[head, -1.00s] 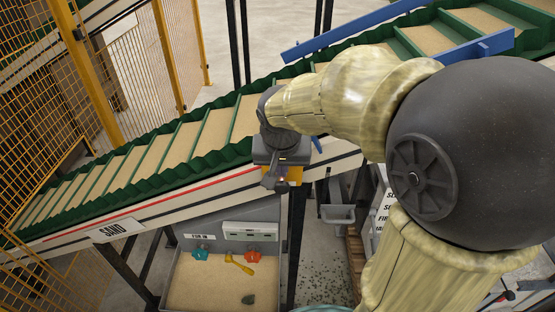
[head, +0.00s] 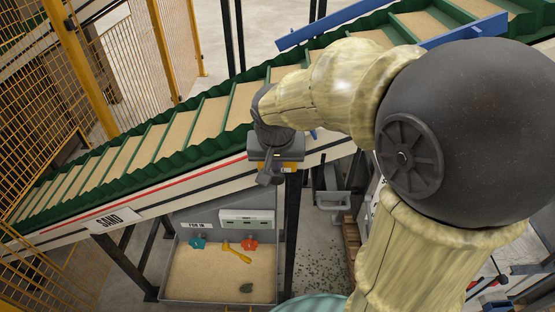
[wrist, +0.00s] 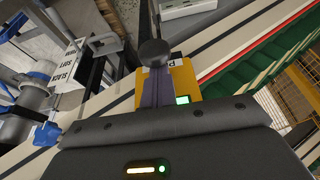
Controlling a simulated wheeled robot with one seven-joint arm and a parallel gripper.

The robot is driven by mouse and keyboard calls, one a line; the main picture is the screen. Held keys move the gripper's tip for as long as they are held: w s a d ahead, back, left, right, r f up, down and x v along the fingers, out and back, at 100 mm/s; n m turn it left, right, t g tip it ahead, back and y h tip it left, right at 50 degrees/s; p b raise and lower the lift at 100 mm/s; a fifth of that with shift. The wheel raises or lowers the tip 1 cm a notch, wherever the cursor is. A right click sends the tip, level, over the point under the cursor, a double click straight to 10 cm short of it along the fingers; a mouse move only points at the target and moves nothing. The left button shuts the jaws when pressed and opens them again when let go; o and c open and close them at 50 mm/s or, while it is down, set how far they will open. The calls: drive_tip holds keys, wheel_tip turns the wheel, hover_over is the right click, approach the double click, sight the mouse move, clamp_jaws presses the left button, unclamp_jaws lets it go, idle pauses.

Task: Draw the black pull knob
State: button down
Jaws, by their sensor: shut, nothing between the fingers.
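The black pull knob (wrist: 153,52) is a dark round head in the wrist view, in front of a yellow box (wrist: 182,80) with a partly covered white label and a small green light. My gripper (wrist: 157,76) is shut and empty, its grey fingers pointing at the knob and their tips appearing just short of it; I cannot tell whether they touch. In the head view my gripper (head: 267,179) is beside the conveyor's lower edge, and the yellow box (head: 289,168) is mostly covered. The knob is hidden there.
The sloping sand conveyor (head: 150,150) runs behind my gripper, with a dark support post (head: 292,225) below. A sand tray (head: 205,275) with teal, red and yellow items lies lower left. A blue handwheel (wrist: 47,134) and pipe are left in the wrist view.

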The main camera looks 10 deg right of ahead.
drive_tip(key=shift+s+f, duration=0.15)
drive_tip(key=shift+s, duration=0.05)
drive_tip(key=d+p+v, duration=0.1)
drive_tip(key=p+v, duration=0.5)
drive_tip(key=v, duration=0.4)
drive_tip(key=shift+w+a+p, duration=0.2)
drive_tip(key=shift+a+p, duration=0.2)
drive_tip(key=shift+a, duration=0.1)
drive_tip(key=s+d+f+n+b, duration=0.1)
drive_tip(key=f+b, duration=0.3)
drive_tip(key=f, duration=0.4)
drive_tip(key=s+d+f+n+b, duration=0.1)
drive_tip(key=s+f+b, duration=0.2)
drive_tip(key=f, duration=0.5)
drive_tip(key=s+d+f+n+g+y+b, duration=0.1)
drive_tip(key=s+f+b, duration=0.2)
drive_tip(key=f+b, duration=0.2)
wheel_tip(320, 180, down, 3)
drive_tip(key=shift+d+r, duration=0.1)
drive_tip(key=shift+d, duration=0.2)
drive_tip(key=shift+w, duration=0.1)
